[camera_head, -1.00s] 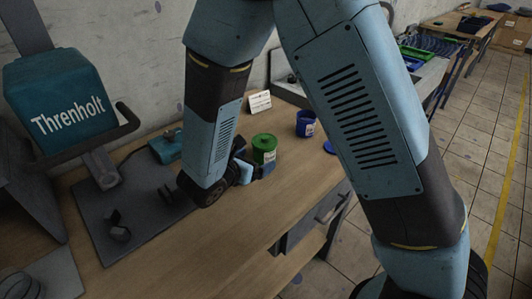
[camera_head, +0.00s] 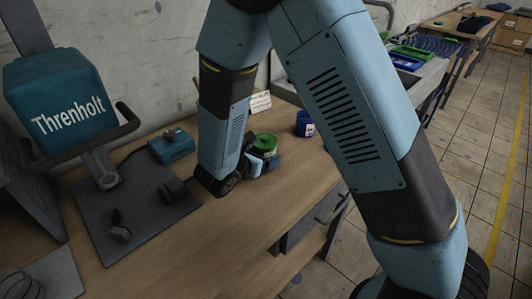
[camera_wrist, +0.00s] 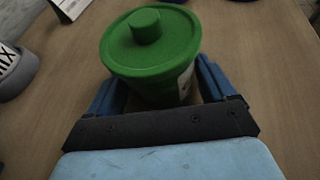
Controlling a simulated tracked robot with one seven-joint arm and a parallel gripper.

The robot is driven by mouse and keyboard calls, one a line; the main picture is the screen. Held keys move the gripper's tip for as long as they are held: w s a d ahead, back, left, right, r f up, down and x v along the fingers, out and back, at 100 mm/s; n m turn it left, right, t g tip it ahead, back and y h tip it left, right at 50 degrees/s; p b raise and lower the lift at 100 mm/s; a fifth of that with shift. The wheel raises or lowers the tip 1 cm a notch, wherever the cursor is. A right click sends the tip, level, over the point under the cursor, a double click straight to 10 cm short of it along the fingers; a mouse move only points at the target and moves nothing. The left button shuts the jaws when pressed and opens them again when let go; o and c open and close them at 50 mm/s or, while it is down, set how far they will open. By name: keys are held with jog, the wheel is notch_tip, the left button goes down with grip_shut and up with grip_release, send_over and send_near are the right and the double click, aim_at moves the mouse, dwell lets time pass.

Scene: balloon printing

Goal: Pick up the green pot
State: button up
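The green pot (camera_head: 265,143) stands upright on the wooden workbench, with its green knobbed lid on top. In the wrist view the green pot (camera_wrist: 150,52) fills the top centre, and part of a pale label shows at its right side. My gripper (camera_head: 262,163) is low over the bench at the pot. In the wrist view the blue fingers of my gripper (camera_wrist: 162,88) are spread wide, one on each side of the pot's body. The lower pot is partly hidden by the gripper.
A blue pot (camera_head: 304,124) stands to the right of the green one. A white card (camera_head: 260,103) stands behind. A teal box (camera_head: 172,147) and a dark mat (camera_head: 135,215) with a teal Threnholt machine (camera_head: 55,95) are at the left. The bench front (camera_head: 225,240) is clear.

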jog(key=c, duration=0.8)
jog(key=shift+r, duration=0.1)
